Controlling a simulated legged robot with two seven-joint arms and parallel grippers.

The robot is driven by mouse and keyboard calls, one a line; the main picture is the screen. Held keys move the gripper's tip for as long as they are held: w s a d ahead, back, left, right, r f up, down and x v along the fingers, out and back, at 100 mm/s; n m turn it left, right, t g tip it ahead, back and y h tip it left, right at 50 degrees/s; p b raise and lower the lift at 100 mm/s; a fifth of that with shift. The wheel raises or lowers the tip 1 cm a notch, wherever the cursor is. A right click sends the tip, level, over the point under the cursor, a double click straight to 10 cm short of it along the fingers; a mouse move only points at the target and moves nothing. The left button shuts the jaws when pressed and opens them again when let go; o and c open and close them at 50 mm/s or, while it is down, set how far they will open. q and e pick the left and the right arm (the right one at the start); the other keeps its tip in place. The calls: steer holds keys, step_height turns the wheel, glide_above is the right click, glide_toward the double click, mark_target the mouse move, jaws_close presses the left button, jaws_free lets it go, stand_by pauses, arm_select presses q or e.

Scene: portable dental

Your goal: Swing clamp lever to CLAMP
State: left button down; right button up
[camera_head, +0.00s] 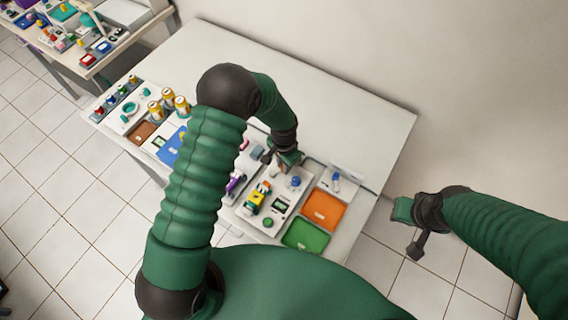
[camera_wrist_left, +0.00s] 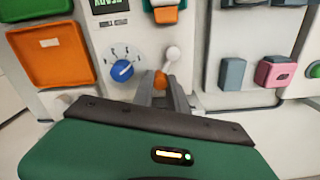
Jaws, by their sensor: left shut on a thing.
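The clamp lever (camera_wrist_left: 172,56) is a short pale arm with a round end and an orange knob (camera_wrist_left: 160,80), seen in the left wrist view on a white device panel (camera_wrist_left: 139,42). My left gripper (camera_wrist_left: 163,88) is shut on the orange knob, one finger on each side. In the head view my left gripper (camera_head: 282,165) reaches down to the far side of the white device, and the lever is hidden there. A blue dial (camera_wrist_left: 122,70) sits just left of the lever. My right gripper (camera_head: 412,232) hangs off the table's right side, away from the device; its jaw opening is unclear.
An orange tray (camera_head: 323,209) and a green tray (camera_head: 305,235) stand beside the device. A pink block (camera_wrist_left: 270,72) and a grey block (camera_wrist_left: 232,73) are right of the lever. The table's back half (camera_head: 340,115) is bare. Several cans and small items fill the table's left end.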

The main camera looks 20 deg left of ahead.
arm_select(q)
steer(key=c, duration=1.3)
jaws_free()
step_height(320, 180, up, 17)
steer(key=shift+f+b, duration=0.1)
steer(key=shift+b, duration=0.65)
